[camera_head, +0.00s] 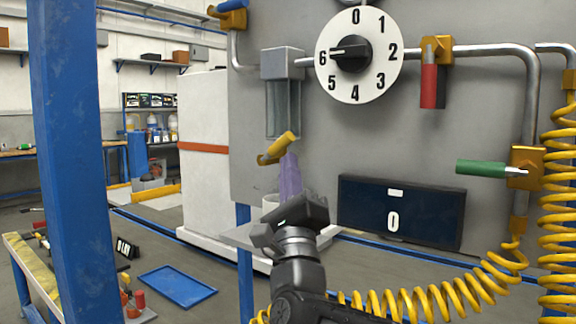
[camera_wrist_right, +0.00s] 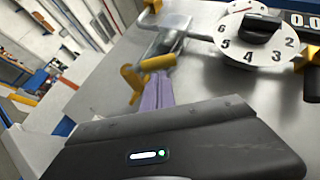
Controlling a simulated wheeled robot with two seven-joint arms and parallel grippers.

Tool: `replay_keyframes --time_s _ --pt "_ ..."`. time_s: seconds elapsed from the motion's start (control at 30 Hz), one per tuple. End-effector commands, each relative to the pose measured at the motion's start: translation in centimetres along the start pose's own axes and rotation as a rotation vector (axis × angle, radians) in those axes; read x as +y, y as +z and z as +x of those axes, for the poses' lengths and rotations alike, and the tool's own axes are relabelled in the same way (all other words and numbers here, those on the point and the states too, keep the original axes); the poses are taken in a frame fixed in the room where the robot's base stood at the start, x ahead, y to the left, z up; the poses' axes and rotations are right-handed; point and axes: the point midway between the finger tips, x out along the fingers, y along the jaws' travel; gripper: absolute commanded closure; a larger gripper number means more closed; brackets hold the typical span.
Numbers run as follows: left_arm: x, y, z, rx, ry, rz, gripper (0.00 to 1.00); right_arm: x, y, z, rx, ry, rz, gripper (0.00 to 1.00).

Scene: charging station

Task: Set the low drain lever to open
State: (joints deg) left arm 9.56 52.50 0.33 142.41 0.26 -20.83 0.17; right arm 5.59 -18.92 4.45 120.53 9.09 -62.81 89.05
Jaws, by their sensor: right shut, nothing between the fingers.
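The low drain lever (camera_head: 290,178) is a purple handle on a yellow valve body (camera_head: 277,149) below the clear bowl of a grey unit on the panel. It points down, slightly tilted, and its lower end is hidden behind my right gripper. My right gripper (camera_head: 290,212) is shut and empty, at the lower end of the lever; I cannot tell whether it touches. In the right wrist view the purple lever (camera_wrist_right: 158,93) rises just beyond the dark gripper body, below the yellow valve body (camera_wrist_right: 150,64). My left gripper is not in view.
A numbered dial (camera_head: 386,72) sits above right, with a red lever (camera_head: 429,86) pointing down and a green lever (camera_head: 481,168) pointing left. A dark display (camera_head: 425,221) reads 0. Coiled yellow hose (camera_head: 556,200) hangs right. A blue post (camera_head: 68,150) stands left.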

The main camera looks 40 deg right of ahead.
Motion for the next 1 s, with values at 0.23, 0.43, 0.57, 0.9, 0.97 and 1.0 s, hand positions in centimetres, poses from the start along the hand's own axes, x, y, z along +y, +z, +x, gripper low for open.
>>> replay_keyframes --time_s 0.23,0.43,0.57,0.9,0.97,1.0 --pt "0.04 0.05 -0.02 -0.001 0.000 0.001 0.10 0.07 0.29 0.23 0.000 0.002 0.001 1.00" --pt "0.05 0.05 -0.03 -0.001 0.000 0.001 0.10 0.03 0.29 0.23 0.000 0.002 0.000 1.00" --pt "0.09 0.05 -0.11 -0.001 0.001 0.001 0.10 -0.10 0.34 0.29 0.000 0.009 -0.006 1.00" --pt "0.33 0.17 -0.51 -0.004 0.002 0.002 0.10 -0.39 0.58 0.67 0.000 0.080 -0.051 1.00" --pt "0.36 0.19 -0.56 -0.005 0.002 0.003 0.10 -0.44 0.62 0.71 0.000 0.087 -0.057 1.00" --pt "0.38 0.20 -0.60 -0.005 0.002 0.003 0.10 -0.49 0.64 0.75 0.000 0.092 -0.061 1.00"
